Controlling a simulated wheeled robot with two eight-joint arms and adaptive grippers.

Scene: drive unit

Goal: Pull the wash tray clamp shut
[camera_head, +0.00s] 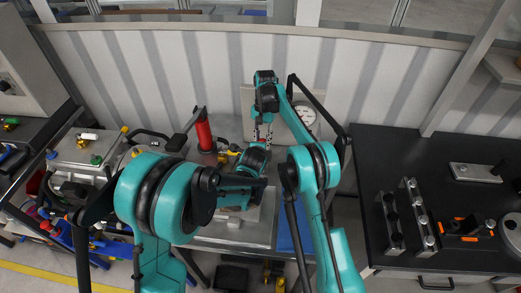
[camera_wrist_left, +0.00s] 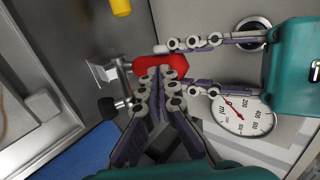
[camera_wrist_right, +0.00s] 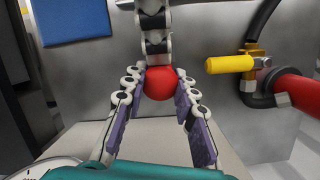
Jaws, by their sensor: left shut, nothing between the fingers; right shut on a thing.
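The clamp's red handle (camera_wrist_right: 160,83) shows as a round red end in the right wrist view. My right gripper (camera_wrist_right: 162,93) is shut on it, one finger on each side. In the left wrist view, the red handle (camera_wrist_left: 160,66) leads to a metal bracket and rod (camera_wrist_left: 124,82), likely the clamp body. My left gripper (camera_wrist_left: 158,75) is shut and empty, its fingertips right by the handle; I cannot tell whether they touch it.
A pressure gauge (camera_head: 306,115) stands behind the grippers. A red cylinder (camera_head: 204,131) stands to their left, with a yellow handle (camera_wrist_right: 230,65) near it. A blue panel (camera_head: 290,232) lies right of the tray. A black bench (camera_head: 440,180) with metal fixtures is at right.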

